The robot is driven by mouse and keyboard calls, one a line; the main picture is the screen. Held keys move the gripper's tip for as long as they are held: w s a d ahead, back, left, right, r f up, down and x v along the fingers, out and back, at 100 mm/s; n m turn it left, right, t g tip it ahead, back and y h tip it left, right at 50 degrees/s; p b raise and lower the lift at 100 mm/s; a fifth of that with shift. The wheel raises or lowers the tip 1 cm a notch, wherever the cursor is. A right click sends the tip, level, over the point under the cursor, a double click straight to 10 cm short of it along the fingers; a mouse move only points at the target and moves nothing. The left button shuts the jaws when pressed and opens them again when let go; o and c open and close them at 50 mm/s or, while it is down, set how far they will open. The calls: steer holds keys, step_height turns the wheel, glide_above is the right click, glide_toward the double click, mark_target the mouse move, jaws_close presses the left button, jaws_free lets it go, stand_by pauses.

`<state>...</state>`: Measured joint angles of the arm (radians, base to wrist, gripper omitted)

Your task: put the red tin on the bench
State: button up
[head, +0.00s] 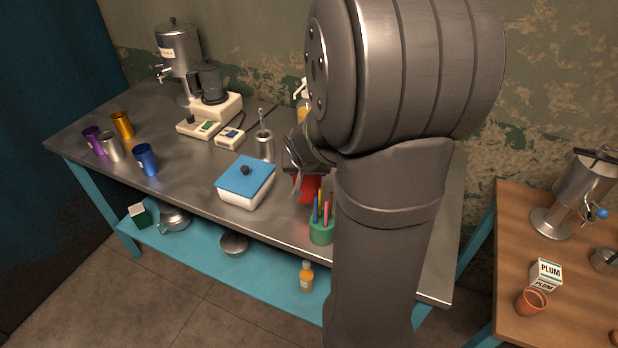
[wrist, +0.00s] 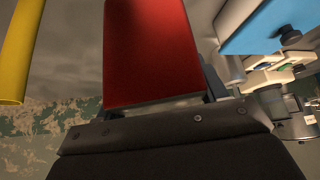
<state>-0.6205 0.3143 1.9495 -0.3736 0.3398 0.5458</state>
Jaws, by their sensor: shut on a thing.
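The red tin (head: 309,187) shows in the head view just below my gripper (head: 305,172), partly hidden by the fingers and the pencil cup. In the wrist view the red tin (wrist: 150,50) fills the middle, between the fingers of my gripper (wrist: 160,105). My gripper is shut on it. The steel bench (head: 190,170) lies under it. I cannot tell whether the tin touches the bench top. My arm hides the right part of the bench.
A green cup of pencils (head: 321,231) stands close in front of the tin. A white box with a blue lid (head: 246,182) and a steel pot (head: 265,146) stand to the left. Coloured cups (head: 147,160) are at the far left. A wooden table (head: 560,280) is at the right.

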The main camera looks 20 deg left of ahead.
steer(key=shift+a+f, duration=0.2)
steer(key=shift+a, duration=0.05)
steer(key=shift+f, duration=1.95)
steer(key=shift+f, duration=0.15)
steer(key=o, duration=1.1)
steer(key=shift+r, duration=0.25)
steer(key=v, duration=1.2)
steer(key=shift+s+f, duration=0.1)
steer(key=shift+a+f, duration=0.1)
